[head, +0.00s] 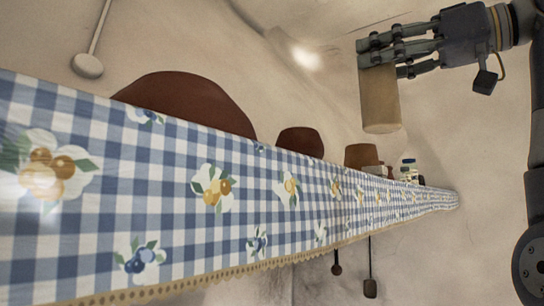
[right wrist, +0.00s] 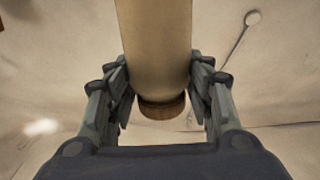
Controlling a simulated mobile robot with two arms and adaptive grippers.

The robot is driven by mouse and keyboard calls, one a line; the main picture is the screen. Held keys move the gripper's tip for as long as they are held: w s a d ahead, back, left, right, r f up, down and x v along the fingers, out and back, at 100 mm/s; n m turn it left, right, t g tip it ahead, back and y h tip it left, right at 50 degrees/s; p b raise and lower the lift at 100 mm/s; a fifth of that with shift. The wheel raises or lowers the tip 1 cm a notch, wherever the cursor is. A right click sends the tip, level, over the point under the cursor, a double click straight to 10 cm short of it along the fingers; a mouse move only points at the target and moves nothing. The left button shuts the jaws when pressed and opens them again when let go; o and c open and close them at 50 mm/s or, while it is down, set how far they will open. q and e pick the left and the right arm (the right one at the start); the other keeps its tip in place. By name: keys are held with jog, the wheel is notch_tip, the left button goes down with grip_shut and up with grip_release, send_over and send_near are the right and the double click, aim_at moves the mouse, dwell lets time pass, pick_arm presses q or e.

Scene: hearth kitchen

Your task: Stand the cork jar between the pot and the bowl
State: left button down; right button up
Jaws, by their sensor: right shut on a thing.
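The cork jar, a tan cylinder, hangs nearly upright in my right gripper (head: 400,55) at the upper right of the head view (head: 380,103). The fingers are shut around its upper end. In the right wrist view the jar (right wrist: 155,40) sits between both fingers (right wrist: 160,90), with its brown cork end toward the palm. It is clear of the cloth-edged shelf. Reddish-brown rounded forms, one large (head: 190,100) and one smaller (head: 300,141), show above the cloth edge. I cannot tell which is the pot or the bowl; their lower parts are hidden. My left gripper is out of view.
A blue-and-white checked cloth (head: 170,190) hangs along the shelf edge and hides its top. Farther along stand a brown vessel (head: 361,155) and small jars or bottles (head: 408,171). Utensils hang on the wall (head: 88,65) and below the cloth (head: 370,287). Air around the held jar is open.

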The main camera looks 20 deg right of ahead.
jog(key=w+a+f+p, duration=0.1)
jog(key=w+a+f, duration=0.1)
jog(key=a, duration=0.5)
jog(key=w+a+f+p, duration=0.1)
jog(key=w+a+f, duration=0.2)
jog(key=a, duration=0.4)
jog(key=shift+w+p, duration=0.3)
jog(key=shift+w, duration=0.1)
jog(key=shift+r, duration=0.1)
jog(key=shift+s, duration=0.1)
jog(key=o, duration=1.4)
jog(key=shift+a+f, duration=0.1)
jog(key=shift+f, duration=0.1)
jog(key=shift+r, duration=0.1)
